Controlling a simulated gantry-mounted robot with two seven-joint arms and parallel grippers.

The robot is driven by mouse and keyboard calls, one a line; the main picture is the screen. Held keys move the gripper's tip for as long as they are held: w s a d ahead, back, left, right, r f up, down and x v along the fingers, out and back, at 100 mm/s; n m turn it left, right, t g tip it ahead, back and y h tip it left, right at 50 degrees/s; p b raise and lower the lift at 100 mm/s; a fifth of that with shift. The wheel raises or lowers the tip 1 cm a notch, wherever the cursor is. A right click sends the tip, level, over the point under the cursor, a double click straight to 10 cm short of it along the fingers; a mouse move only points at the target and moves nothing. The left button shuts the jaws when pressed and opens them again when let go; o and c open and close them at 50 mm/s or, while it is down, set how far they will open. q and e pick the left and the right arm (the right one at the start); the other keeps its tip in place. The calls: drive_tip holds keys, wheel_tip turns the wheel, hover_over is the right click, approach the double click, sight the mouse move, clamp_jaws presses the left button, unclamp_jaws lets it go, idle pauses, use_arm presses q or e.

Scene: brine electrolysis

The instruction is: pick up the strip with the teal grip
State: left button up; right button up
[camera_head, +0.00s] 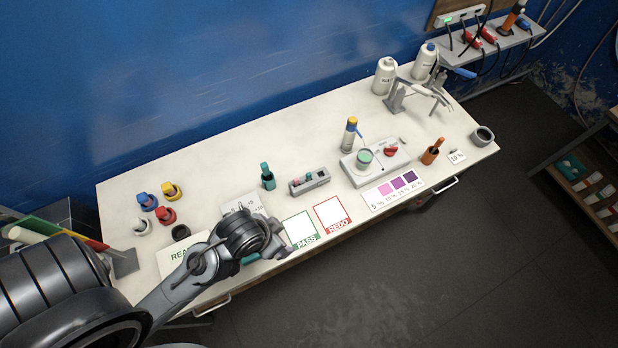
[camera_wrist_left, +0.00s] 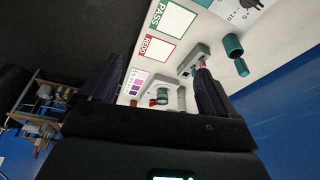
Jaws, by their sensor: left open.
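My left gripper (camera_head: 272,244) is over the front edge of the bench, beside the PASS card. In the left wrist view its two dark fingers (camera_wrist_left: 155,88) are spread apart with nothing visible between them. A small grey rack (camera_head: 309,187) stands behind the PASS and REDO cards, with small coloured grips in it, one of which looks teal (camera_head: 309,176). In the wrist view the rack (camera_wrist_left: 190,62) is partly hidden by a finger, and a reddish grip (camera_wrist_left: 202,64) shows there. I cannot make out a strip below the teal grip. My right gripper is not in view.
The PASS card (camera_head: 299,229) and REDO card (camera_head: 331,215) lie in front. A grey device with a red knob (camera_head: 390,151) and a purple colour chart (camera_head: 393,190) are to the right.

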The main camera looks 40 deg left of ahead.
use_arm(q)
drive_tip(key=c, duration=0.7)
